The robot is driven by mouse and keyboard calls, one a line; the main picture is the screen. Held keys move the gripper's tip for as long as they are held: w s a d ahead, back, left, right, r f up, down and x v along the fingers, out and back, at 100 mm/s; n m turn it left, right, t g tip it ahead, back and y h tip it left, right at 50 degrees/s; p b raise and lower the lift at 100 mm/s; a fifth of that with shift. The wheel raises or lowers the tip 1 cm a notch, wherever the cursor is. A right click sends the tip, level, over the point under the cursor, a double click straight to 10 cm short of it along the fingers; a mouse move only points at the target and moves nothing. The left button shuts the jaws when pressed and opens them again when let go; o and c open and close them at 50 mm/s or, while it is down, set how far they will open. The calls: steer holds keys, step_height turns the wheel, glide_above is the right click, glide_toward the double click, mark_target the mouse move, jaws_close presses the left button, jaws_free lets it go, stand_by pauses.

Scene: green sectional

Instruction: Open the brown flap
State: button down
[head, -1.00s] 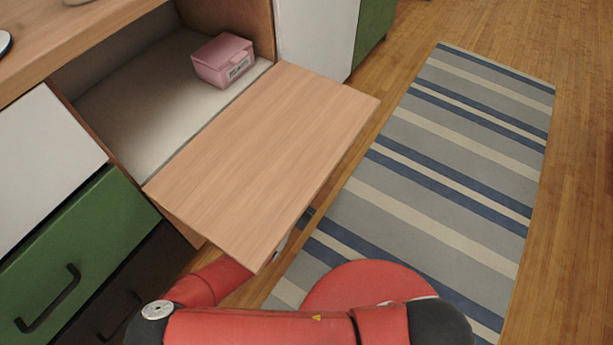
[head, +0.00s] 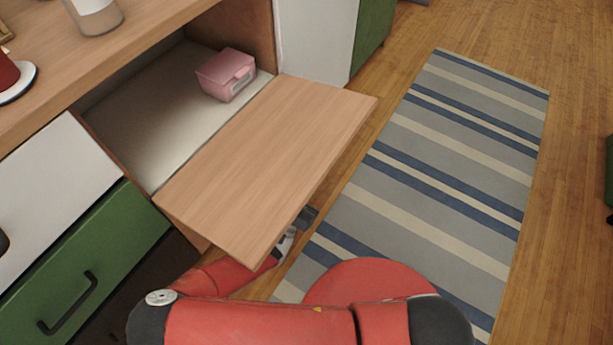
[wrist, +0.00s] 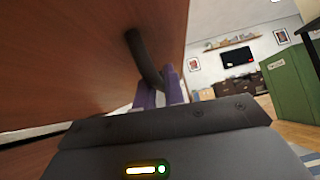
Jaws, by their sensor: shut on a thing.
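The brown flap (head: 270,160) is folded down and stands out from the cabinet, close to level, with its inner face up in the head view. In the wrist view its outer face (wrist: 70,60) fills the left side and bears a dark curved handle (wrist: 142,58). My gripper (wrist: 160,92) has its purple fingers shut on this handle. In the head view my gripper (head: 290,238) is mostly hidden beneath the flap's outer edge, and the handle is out of sight there.
A pink box (head: 226,74) sits inside the open compartment (head: 150,125). A green drawer (head: 75,270) is left of the flap. A jar (head: 96,14) stands on the cabinet top. A striped rug (head: 440,170) lies on the floor at right, with clear floor around it.

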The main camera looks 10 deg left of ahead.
mark_target(305, 171)
step_height(305, 171, up, 4)
steer(key=shift+a+f+p, duration=0.15)
steer(key=shift+f+p, duration=0.05)
steer(key=shift+p, duration=0.75)
steer(key=shift+f, duration=0.1)
steer(key=c, duration=1.5)
jaws_free()
steer(key=shift+w, duration=0.1)
steer(key=b+v, duration=0.1)
steer(key=v, duration=0.7)
steer(key=shift+b, duration=0.35)
steer(key=shift+f, duration=0.1)
steer(key=b+v, duration=0.5)
steer(key=v, duration=0.4)
